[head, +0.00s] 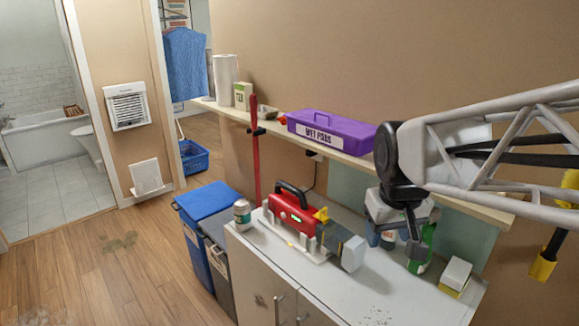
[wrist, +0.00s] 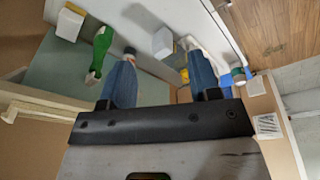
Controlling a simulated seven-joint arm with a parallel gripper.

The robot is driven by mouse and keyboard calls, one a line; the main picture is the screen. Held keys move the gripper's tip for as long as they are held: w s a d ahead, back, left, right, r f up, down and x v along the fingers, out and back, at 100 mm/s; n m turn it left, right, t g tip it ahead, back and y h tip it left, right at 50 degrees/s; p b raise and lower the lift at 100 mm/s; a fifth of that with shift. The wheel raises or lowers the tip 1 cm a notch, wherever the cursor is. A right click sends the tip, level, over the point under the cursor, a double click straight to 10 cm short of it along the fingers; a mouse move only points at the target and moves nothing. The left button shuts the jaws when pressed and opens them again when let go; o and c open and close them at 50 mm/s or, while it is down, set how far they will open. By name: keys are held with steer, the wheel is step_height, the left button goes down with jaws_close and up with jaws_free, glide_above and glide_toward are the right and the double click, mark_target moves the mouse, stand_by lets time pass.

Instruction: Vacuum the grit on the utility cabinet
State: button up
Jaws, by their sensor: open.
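The red handheld vacuum (head: 291,212) with a black handle lies in a white cradle on the utility cabinet (head: 345,290). Its clear grey nozzle (head: 350,252) points right and front; the nozzle also shows beyond my fingers in the wrist view (wrist: 162,42). Faint dark specks, apparently the grit (head: 375,308), lie on the cabinet top near its front edge. My gripper (head: 402,240) is open and empty above the right part of the cabinet, right of the vacuum and apart from it. In the wrist view my gripper (wrist: 160,58) shows two spread blue fingers.
A can (head: 242,213) stands at the cabinet's left end. A shelf (head: 350,158) with a purple box (head: 332,130) overhangs the back. Bins (head: 205,202) stand left.

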steer(key=w+a+r+n, duration=0.2)
steer(key=w+a, duration=0.2)
steer(key=w, duration=0.7)
steer(key=n+g, duration=0.1)
steer(key=n, duration=0.6)
glide_above(278, 185)
steer(key=shift+h, duration=0.3)
step_height(278, 185, down, 11)
steer(key=shift+w, duration=0.15)
steer(key=shift+w+a+f, duration=0.25)
steer(key=shift+w+a, duration=0.05)
steer(key=shift+a, duration=0.05)
steer(key=shift+f, duration=0.1)
steer(key=shift+w+d+f, duration=0.1)
steer(key=shift+f, duration=1.15)
steer(key=shift+w+d+f, duration=0.1)
steer(key=shift+w+f, duration=0.05)
steer(key=shift+f, duration=1.15)
steer(key=shift+w+d+f, duration=0.1)
steer(key=shift+f, duration=1.15)
